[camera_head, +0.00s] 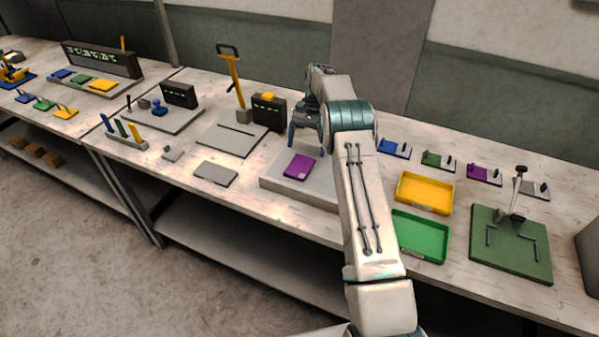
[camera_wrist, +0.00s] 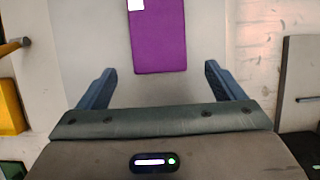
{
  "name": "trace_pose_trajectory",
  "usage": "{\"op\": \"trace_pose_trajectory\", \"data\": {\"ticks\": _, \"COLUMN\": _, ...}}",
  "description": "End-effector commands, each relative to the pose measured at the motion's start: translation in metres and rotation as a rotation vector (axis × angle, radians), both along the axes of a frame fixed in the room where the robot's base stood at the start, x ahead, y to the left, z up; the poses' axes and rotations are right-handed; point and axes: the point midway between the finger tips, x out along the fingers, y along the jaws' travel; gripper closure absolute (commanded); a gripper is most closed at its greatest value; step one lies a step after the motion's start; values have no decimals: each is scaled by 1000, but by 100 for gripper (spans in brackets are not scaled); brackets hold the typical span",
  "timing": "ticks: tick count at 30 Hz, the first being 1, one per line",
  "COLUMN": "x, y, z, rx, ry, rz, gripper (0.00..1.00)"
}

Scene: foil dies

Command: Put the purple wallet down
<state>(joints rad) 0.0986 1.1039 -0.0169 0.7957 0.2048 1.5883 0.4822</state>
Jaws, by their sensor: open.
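The purple wallet (camera_head: 299,166) lies flat on a grey slab (camera_head: 325,187) on the workbench, just in front of my gripper in the head view. In the wrist view the purple wallet (camera_wrist: 158,38) has a white patch at its top left corner. My gripper (camera_head: 306,140) is open above the slab. In the wrist view my gripper's two blue fingers (camera_wrist: 168,84) stand apart, with the near end of the wallet ahead of the gap between them. Nothing is held between the fingers.
A yellow tray (camera_head: 425,193) and a green tray (camera_head: 419,236) lie right of my arm. A green board (camera_head: 510,243) with an upright clamp stands further right. A dark box (camera_head: 269,111) and a yellow-handled lever (camera_head: 232,75) stand behind left. A flat grey plate (camera_head: 215,173) lies left.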

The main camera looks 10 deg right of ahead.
Motion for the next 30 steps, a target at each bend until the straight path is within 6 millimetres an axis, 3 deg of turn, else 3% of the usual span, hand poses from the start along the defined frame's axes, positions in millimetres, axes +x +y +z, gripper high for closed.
{"op": "trace_pose_trajectory", "data": {"ticks": 1, "x": -1, "y": 1, "z": -11, "rx": 0, "ry": 1, "rz": -1, "gripper": 11}}
{"op": "trace_pose_trajectory", "data": {"ticks": 7, "x": -4, "y": 4, "z": -30, "rx": -1, "ry": -1, "rz": -3, "gripper": 11}}
{"op": "trace_pose_trajectory", "data": {"ticks": 17, "x": -5, "y": 5, "z": -31, "rx": -1, "ry": -1, "rz": -5, "gripper": 11}}
{"op": "trace_pose_trajectory", "data": {"ticks": 22, "x": -5, "y": 5, "z": -31, "rx": -1, "ry": 0, "rz": -5, "gripper": 55}}
{"op": "trace_pose_trajectory", "data": {"ticks": 23, "x": -5, "y": 5, "z": -31, "rx": -1, "ry": 0, "rz": -5, "gripper": 60}}
{"op": "trace_pose_trajectory", "data": {"ticks": 30, "x": -5, "y": 5, "z": -31, "rx": -1, "ry": -1, "rz": -5, "gripper": 64}}
